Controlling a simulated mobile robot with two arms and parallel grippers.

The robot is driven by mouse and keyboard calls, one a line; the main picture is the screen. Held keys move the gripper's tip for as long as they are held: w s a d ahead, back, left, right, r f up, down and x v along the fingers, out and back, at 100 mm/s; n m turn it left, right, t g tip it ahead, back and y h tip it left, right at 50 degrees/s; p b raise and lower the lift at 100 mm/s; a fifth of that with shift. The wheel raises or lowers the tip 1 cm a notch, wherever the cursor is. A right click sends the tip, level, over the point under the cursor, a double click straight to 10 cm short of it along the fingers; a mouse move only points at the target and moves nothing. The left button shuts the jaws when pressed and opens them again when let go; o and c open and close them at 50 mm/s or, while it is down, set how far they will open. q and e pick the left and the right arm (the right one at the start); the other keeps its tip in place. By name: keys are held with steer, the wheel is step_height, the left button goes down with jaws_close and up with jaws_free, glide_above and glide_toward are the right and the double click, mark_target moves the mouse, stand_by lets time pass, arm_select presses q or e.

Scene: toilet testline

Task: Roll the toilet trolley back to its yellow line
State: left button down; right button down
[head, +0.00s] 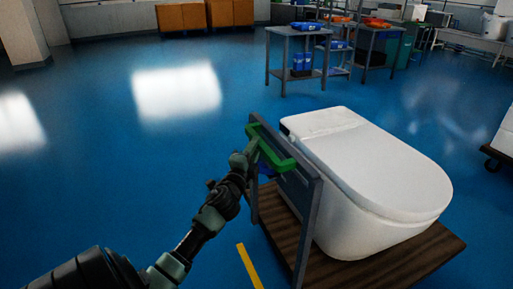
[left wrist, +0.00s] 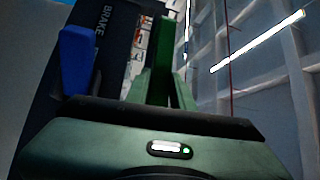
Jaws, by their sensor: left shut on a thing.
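The toilet trolley (head: 440,252) has a brown wooden deck and a dark grey upright frame at its left end. A white toilet (head: 375,165) with a closed lid stands on the deck. My left gripper (head: 252,148) is shut on the green handle (head: 277,160) of the frame. In the left wrist view, the green handle (left wrist: 168,45) runs up from between the fingers. A blue lever (left wrist: 77,60) beside the word BRAKE shows there. A yellow line (head: 249,266) lies on the floor, left of the deck and near the bottom edge. My right gripper is not in view.
Grey tables (head: 293,38) with blue bins stand behind the trolley. Part of another trolley (head: 495,158) shows at the right edge. Orange-brown cabinets (head: 182,18) stand at the back. The blue floor left of the trolley is clear.

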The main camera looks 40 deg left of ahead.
arm_select(q)
steer(key=shift+a+r, duration=0.35)
steer(key=shift+r, duration=0.3)
steer(key=c, duration=1.2)
jaws_free()
steer(key=shift+s, duration=0.1)
steer(key=shift+f, duration=0.25)
steer(key=shift+f, duration=0.1)
steer(key=r+v, duration=0.1)
steer(key=v, duration=0.6)
steer(key=shift+s+f, duration=0.4)
steer(key=shift+f, duration=0.15)
steer(key=shift+d, duration=0.15)
